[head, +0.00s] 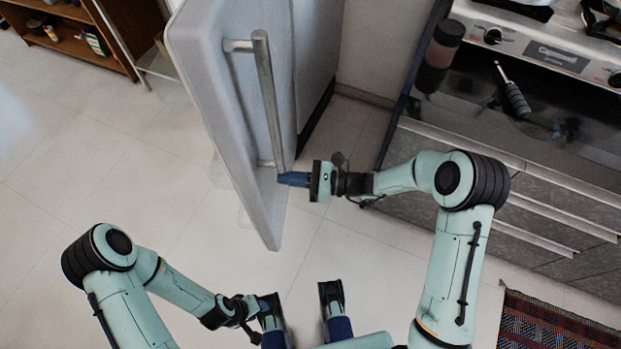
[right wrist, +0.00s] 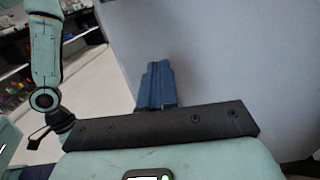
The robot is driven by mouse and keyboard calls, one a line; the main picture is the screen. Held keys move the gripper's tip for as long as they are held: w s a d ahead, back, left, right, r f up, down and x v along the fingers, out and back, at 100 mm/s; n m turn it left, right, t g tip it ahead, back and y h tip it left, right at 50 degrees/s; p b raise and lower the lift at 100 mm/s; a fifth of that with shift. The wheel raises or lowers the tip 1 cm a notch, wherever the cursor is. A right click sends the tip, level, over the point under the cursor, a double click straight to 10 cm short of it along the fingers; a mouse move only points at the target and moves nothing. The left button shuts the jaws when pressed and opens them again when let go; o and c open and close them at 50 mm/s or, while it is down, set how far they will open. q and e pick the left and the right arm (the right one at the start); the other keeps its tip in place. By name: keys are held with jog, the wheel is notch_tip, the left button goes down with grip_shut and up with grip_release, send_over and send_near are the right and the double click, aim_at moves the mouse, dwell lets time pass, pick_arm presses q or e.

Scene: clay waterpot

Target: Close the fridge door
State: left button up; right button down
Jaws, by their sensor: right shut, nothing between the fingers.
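The light grey fridge door (head: 215,85) stands at an angle in the upper middle of the head view. A long metal bar handle (head: 268,95) is fixed to its face. My right gripper (head: 293,179) is shut and empty, with its blue fingers near the lower end of the handle. I cannot tell whether they touch the door. In the right wrist view, the shut fingers (right wrist: 158,85) show in front of the plain grey door surface (right wrist: 230,60). My left gripper (head: 264,306) is low in the head view, away from the door; its jaw opening is unclear.
A stove (head: 560,55) and drawer cabinet (head: 520,205) stand at the right. A dark-topped bottle or mill (head: 439,55) stands there too. A wooden shelf (head: 70,40) is at the upper left. A patterned rug (head: 550,322) lies at lower right. The tiled floor (head: 90,170) left of the door is clear.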

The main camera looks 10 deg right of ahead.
aim_at(265, 177)
jog(key=shift+x, duration=1.4)
jog(key=shift+a, duration=0.1)
